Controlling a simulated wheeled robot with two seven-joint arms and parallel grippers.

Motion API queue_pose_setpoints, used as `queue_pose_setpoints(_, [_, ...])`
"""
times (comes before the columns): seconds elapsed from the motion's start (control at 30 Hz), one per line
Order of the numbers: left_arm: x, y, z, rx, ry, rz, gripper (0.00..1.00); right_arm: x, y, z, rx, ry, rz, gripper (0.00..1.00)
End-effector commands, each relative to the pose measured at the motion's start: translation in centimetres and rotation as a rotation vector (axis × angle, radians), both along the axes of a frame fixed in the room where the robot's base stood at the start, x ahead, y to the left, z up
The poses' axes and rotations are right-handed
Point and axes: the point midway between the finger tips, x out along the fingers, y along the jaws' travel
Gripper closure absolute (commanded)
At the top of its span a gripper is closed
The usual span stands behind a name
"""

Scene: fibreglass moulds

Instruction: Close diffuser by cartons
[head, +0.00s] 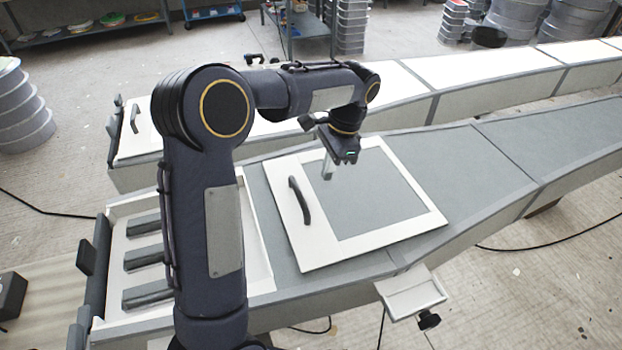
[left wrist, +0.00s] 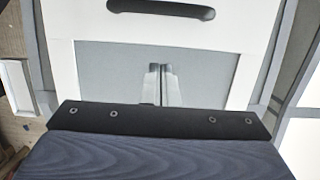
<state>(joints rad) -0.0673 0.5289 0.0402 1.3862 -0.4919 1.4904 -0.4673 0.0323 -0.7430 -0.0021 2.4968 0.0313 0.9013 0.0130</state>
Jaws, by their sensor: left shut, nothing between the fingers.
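The near diffuser (head: 500,152) is a long grey tapered body with an open, white-rimmed bay at its left end, holding several grey bars (head: 142,258). A white-framed lid (head: 428,222) with a grey middle and a black curved handle (head: 299,200) lies on its top, right of the open bay. In the left wrist view the handle (left wrist: 160,9) is at the top edge. My left gripper (head: 328,172) is shut and empty, pointing down over the lid's grey middle, right of the handle. Its fingers (left wrist: 160,75) show together in the wrist view. My left arm hides part of the bay. My right gripper is not in view.
A second long body (head: 470,72) runs behind the near one, with a narrow gap between. A small white tray (head: 412,291) juts from the near side. Stacks of round grey items stand at left (head: 22,110) and far right (head: 572,28). Dark cables lie on the floor.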

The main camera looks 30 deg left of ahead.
Motion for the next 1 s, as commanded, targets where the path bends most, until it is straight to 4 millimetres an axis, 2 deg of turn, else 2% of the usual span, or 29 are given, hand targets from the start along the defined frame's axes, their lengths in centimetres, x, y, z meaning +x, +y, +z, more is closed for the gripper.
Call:
queue_pose_setpoints(0.1, [-0.5, 0.4, -2.3, 0.000, 0.005, 0.001, 1.00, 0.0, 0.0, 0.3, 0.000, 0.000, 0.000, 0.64])
queue_pose_setpoints(0.2, [-1.9, 1.6, -2.2, 0.000, 0.000, 0.003, 1.00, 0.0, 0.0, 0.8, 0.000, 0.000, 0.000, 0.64])
queue_pose_setpoints(0.4, [-3.2, 2.7, -2.6, -0.001, 0.000, 0.001, 1.00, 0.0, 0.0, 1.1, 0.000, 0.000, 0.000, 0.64])
queue_pose_setpoints(1.0, [-3.9, 3.3, -2.8, 0.000, 0.000, 0.002, 1.00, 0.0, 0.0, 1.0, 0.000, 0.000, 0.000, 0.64])
